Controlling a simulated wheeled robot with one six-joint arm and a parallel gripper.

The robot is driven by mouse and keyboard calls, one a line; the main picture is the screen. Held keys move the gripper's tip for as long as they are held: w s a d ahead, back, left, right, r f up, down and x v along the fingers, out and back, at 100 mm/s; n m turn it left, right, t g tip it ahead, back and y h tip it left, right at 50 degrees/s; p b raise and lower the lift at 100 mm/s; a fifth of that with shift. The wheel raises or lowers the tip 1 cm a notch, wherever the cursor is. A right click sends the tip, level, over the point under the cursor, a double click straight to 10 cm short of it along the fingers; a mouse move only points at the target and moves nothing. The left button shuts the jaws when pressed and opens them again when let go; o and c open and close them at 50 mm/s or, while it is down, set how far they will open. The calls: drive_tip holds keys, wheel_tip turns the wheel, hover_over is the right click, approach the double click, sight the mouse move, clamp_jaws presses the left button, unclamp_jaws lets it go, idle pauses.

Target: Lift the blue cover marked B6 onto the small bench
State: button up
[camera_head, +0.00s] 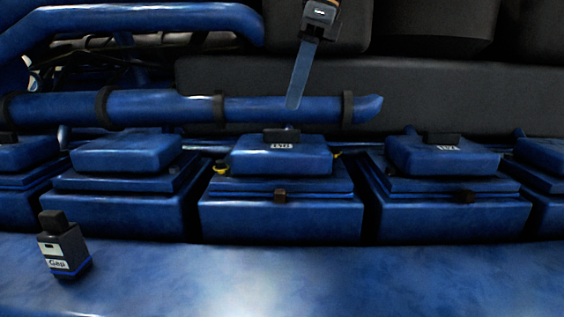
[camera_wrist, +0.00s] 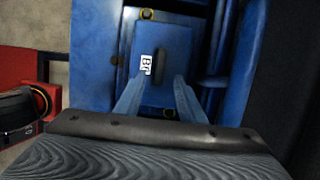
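The blue cover (camera_wrist: 148,95) shows in the wrist view with a white label that seems to read B6 and a dark bar handle (camera_wrist: 160,67) on top. In the head view it appears to be the middle blue cover (camera_head: 281,160), whose label is too small to read surely; yellow bits show at both sides. My gripper (camera_wrist: 160,82) is open and empty, its two blue fingers apart, with the handle in line between them. In the head view my gripper (camera_head: 293,106) points down above and behind the middle cover, clear of it. One finger hides the other there.
Similar blue covers stand at left (camera_head: 125,153) and right (camera_head: 442,156). A blue pipe (camera_head: 180,107) runs behind them. A small dark box marked "Gap" (camera_head: 64,250) stands on the blue front ledge. A red object (camera_wrist: 40,60) shows at the left in the wrist view.

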sight(282, 130)
drive_tip(key=p+x, duration=0.2)
drive_tip(key=x, duration=0.4)
drive_tip(key=shift+s+a+f, duration=0.1)
drive_tip(key=shift+a+f, duration=0.1)
drive_tip(key=shift+f, duration=0.05)
drive_tip(key=shift+c, duration=0.4)
clamp_jaws()
